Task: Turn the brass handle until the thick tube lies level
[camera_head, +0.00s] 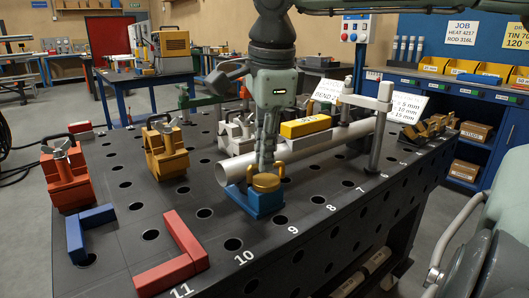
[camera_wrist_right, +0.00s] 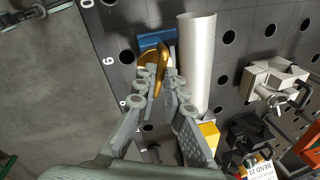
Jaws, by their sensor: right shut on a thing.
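The thick tube (camera_head: 232,171) is a pale grey pipe that runs from the front left back to a grey clamp post; it also shows in the right wrist view (camera_wrist_right: 196,60). Its open near end is over or just behind a blue block (camera_head: 258,203). The brass handle (camera_head: 266,182) sits on that block, and in the right wrist view (camera_wrist_right: 161,70) it stands between the fingertips. My right gripper (camera_head: 266,160) points down and is shut on the brass handle. I cannot tell the tube's exact tilt. My left gripper is not in view.
A yellow block (camera_head: 305,127) is at the tube's middle. The grey clamp post (camera_head: 380,125) stands behind. Red (camera_head: 67,178) and orange (camera_head: 165,150) clamps and a red angle piece (camera_head: 170,256) are on the left of the black perforated table (camera_head: 330,222), which has bare room in front.

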